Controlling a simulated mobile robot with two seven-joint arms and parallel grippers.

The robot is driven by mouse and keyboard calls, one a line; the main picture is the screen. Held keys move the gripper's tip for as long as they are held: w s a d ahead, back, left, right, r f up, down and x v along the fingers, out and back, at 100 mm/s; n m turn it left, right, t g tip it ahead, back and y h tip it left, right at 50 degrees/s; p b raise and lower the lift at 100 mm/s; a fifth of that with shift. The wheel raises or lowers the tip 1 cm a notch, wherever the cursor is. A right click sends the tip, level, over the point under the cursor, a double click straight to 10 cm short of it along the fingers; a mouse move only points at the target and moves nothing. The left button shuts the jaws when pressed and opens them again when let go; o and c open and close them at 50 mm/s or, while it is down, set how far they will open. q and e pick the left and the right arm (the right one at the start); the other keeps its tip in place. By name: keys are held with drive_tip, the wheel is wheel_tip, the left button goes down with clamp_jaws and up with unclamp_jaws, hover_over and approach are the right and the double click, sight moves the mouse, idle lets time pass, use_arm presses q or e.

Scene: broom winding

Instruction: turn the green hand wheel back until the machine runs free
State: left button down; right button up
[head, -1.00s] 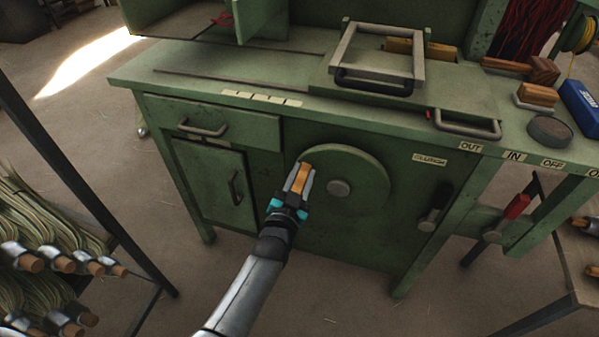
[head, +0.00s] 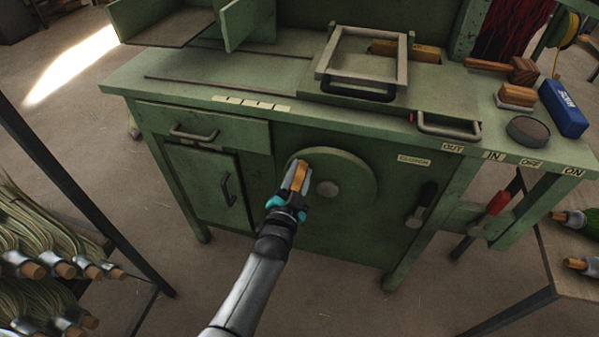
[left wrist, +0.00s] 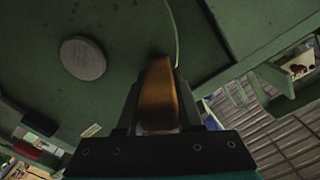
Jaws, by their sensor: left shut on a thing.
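The green hand wheel (head: 345,180) is a round disc on the front of the green machine, with a grey hub (head: 327,189) at its middle. Its wooden handle (head: 300,176) stands at the wheel's left edge. My left gripper (head: 297,181) is shut on this handle. In the left wrist view the handle (left wrist: 158,95) lies between the fingers, and the hub (left wrist: 83,57) shows to the upper left. The fingertips partly hide the handle. My right gripper is not in view.
A black lever (head: 422,204) and a red-handled lever (head: 497,203) are right of the wheel. A drawer (head: 205,128) and a cupboard door (head: 208,187) are to its left. A rack of broom bundles (head: 40,235) stands at the left. A side table (head: 570,255) is at the right.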

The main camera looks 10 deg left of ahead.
use_arm(q)
drive_tip(key=c, duration=0.6)
unclamp_jaws()
drive_tip(key=shift+o, duration=0.2)
drive_tip(key=shift+s, duration=0.1)
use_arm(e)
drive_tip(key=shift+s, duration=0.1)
